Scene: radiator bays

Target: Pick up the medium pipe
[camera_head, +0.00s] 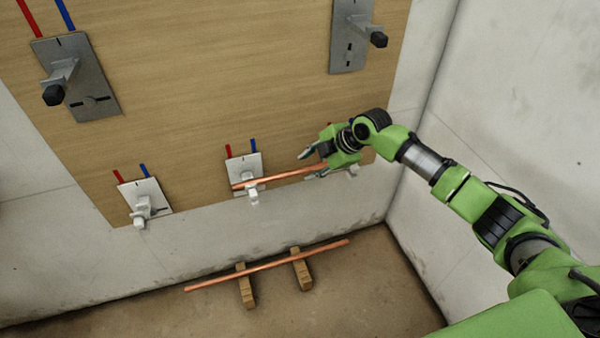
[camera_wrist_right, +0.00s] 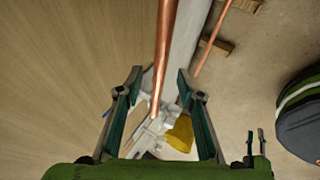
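Two copper pipes are in view, and I cannot tell for sure which is the medium one. The shorter-looking upper pipe (camera_head: 275,176) runs in front of the lower wall plates, its right end at my right gripper (camera_head: 309,165). In the right wrist view the fingers (camera_wrist_right: 158,75) are apart, and this pipe (camera_wrist_right: 166,45) runs between them with gaps on both sides. The longer-looking lower pipe (camera_head: 270,264) lies across two wooden blocks near the floor; it also shows in the right wrist view (camera_wrist_right: 211,40). My left gripper is not in view.
A wooden board (camera_head: 220,90) carries metal plates with valves, such as the lower middle plate (camera_head: 237,165), lower left plate (camera_head: 150,190) and upper right plate (camera_head: 346,55). Wooden blocks (camera_head: 246,292) stand on the floor. A concrete wall (camera_head: 520,110) closes the right side.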

